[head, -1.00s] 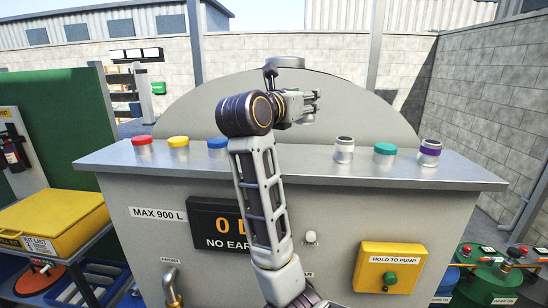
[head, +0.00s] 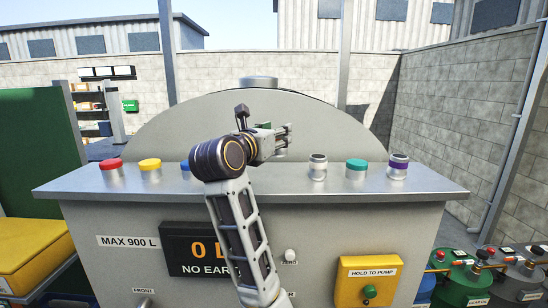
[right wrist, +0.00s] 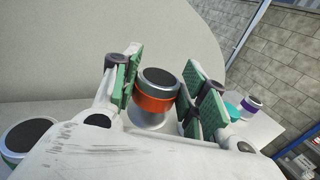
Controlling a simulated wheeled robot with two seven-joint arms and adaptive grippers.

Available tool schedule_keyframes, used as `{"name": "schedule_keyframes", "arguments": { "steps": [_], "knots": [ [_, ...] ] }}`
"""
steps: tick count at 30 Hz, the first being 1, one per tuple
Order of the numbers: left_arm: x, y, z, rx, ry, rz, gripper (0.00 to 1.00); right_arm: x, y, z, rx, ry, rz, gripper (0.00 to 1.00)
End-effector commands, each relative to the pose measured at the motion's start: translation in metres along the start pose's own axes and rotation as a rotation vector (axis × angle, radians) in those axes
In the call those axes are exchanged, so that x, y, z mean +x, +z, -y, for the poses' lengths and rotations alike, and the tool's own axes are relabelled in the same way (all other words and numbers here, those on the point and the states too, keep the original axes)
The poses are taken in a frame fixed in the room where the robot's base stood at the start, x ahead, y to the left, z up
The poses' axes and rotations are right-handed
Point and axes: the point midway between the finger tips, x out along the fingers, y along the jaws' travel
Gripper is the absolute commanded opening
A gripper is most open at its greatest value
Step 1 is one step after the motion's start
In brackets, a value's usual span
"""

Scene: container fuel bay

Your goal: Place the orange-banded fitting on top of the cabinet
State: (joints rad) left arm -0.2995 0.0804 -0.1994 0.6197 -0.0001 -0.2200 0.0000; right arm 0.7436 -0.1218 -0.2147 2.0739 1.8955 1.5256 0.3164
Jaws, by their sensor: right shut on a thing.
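My right gripper (head: 284,141) reaches over the top of the grey cabinet (head: 82,205). It also shows in the right wrist view (right wrist: 158,95), its green pads shut on the orange-banded fitting (right wrist: 153,103). This fitting has a dark top and a metal rim, and looks upright. In the head view it is hidden by the gripper. I cannot tell whether its base touches the cabinet top. My left gripper is not in view.
Red (head: 111,170), yellow (head: 150,170), blue (head: 185,171), plain silver (head: 317,167), teal (head: 356,169) and purple-banded (head: 397,167) fittings stand along the cabinet top. A green-banded one (right wrist: 27,143) is at lower left in the wrist view. A rounded grey panel rises behind.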

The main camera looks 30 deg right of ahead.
Motion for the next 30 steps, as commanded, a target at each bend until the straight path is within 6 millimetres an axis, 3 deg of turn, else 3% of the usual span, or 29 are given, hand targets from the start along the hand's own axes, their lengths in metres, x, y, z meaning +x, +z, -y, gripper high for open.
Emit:
{"name": "schedule_keyframes", "arguments": {
  "steps": [7,23,30],
  "knots": [
    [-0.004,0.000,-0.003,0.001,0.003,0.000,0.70,0.000,-0.018,0.000,-0.001,0.000,0.001,0.16],
    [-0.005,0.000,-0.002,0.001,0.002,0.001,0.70,0.000,-0.024,0.000,0.000,0.000,0.000,0.16],
    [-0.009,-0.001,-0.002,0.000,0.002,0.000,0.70,0.000,-0.040,0.000,-0.002,-0.001,0.000,0.16]
  ]
}}
